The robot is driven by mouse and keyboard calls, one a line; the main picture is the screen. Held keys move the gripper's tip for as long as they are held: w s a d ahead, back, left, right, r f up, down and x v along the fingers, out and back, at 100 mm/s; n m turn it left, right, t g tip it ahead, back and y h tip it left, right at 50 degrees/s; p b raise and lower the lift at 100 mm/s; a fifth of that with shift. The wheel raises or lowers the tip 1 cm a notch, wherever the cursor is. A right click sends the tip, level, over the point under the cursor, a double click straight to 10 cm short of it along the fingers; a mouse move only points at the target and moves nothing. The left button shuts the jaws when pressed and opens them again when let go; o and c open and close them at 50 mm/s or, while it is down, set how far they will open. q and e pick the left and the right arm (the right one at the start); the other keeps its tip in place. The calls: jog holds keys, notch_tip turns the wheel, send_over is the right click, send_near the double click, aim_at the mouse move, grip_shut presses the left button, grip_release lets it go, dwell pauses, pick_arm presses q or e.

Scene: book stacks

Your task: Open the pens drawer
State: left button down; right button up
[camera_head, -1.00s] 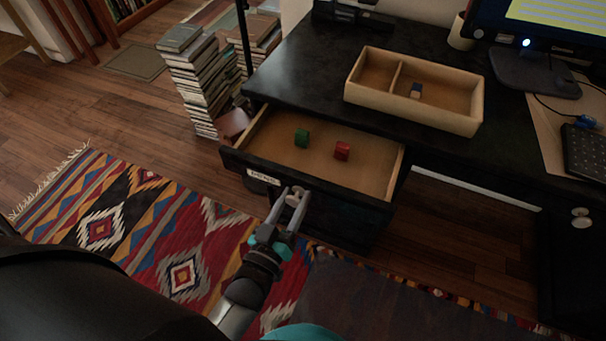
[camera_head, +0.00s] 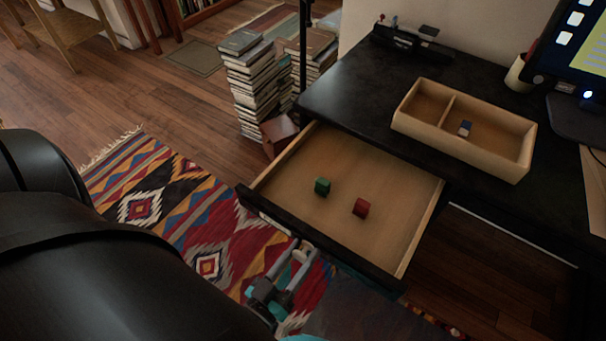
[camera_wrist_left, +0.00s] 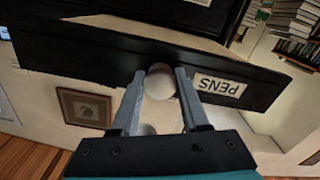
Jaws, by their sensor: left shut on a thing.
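The pens drawer (camera_head: 376,234) is pulled well out of the black desk. Its light wooden inside holds a green cube (camera_head: 322,187) and a red cube (camera_head: 360,208). In the left wrist view, the drawer's black front (camera_wrist_left: 90,50) carries a white PENS label (camera_wrist_left: 219,86), seen upside down. My left gripper (camera_head: 296,254) is at the drawer front, and in the left wrist view it is shut on the pale round knob (camera_wrist_left: 160,82). My right gripper is not in view.
A two-part wooden tray (camera_head: 415,131) with a small block (camera_head: 465,128) stands on the black desk (camera_head: 350,95). Book stacks (camera_head: 258,95) stand on the floor beyond the drawer. A patterned rug (camera_head: 165,205) lies left of the drawer. A monitor (camera_head: 575,45) is at the right.

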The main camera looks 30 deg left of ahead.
pick_arm(q)
jog(key=shift+c, duration=2)
grip_release()
jog(key=shift+s, duration=0.35)
jog(key=s, duration=0.4)
jog(key=shift+s+a+p, duration=0.1)
jog(key=shift+s+p, duration=0.25)
jog(key=shift+s, duration=0.05)
jog(key=s, duration=0.9)
jog(key=shift+s+a, duration=0.15)
jog(key=shift+s, duration=0.25)
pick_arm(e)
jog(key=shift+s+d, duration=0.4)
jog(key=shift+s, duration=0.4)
